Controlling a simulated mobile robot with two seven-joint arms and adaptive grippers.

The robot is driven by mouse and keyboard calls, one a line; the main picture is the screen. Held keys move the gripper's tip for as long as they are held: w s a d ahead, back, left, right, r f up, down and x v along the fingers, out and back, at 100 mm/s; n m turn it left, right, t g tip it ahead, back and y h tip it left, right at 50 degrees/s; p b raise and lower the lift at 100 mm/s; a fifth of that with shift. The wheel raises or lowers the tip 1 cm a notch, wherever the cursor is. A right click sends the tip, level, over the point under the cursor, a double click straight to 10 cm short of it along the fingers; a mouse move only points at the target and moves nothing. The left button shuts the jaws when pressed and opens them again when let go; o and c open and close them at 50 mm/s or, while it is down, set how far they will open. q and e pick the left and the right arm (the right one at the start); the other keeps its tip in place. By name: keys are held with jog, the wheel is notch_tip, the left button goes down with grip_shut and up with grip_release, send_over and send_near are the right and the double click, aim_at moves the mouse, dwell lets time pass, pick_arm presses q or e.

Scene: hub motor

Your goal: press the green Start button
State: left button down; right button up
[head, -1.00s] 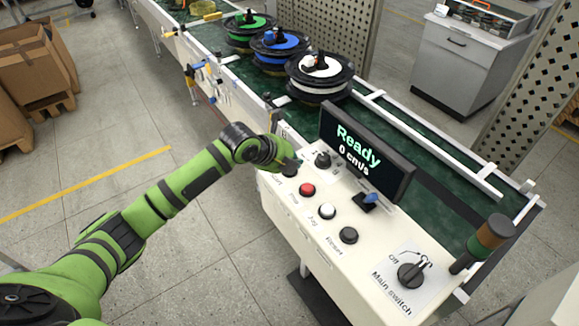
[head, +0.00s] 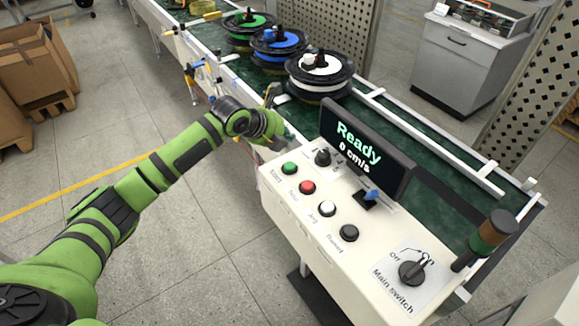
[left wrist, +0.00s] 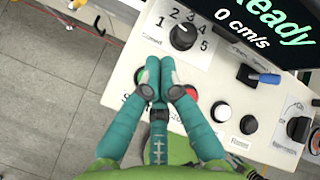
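The green Start button (head: 289,168) is the first in a row of round buttons on the white control panel (head: 275,200), in full view in the head view. My left gripper (head: 284,136) is above and behind it, apart from it in the picture. In the left wrist view the two teal fingers of my left gripper (left wrist: 160,72) come together at the tips, shut with nothing seen between them. My right gripper is in neither view.
Next to the green button are a red button (head: 307,187), a white button (head: 327,208) and a black button (head: 348,233). A rotary knob (head: 323,158) and the display (head: 365,150), reading "Ready 0 cm/s", stand behind. A main switch (head: 411,272) is at the right end.

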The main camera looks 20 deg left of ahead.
pick_arm(q)
jog(key=b, duration=0.4)
send_over(292, 162)
jog(key=s+a, duration=0.1)
jog(key=s, duration=0.1)
notch_tip(292, 162, down, 6)
jog(key=shift+w+r, duration=0.1)
jog(key=shift+r, duration=0.05)
jog(key=shift+f+b, duration=0.65)
jog(key=shift+f, duration=0.3)
jog(key=shift+f, duration=0.15)
jog(key=shift+f, duration=0.25)
jog(key=shift+f+b, duration=0.6)
jog(key=shift+f, duration=0.05)
dwell(0.4)
dwell(0.3)
jog(key=shift+r+p, duration=0.85)
jog(key=shift+r, duration=0.2)
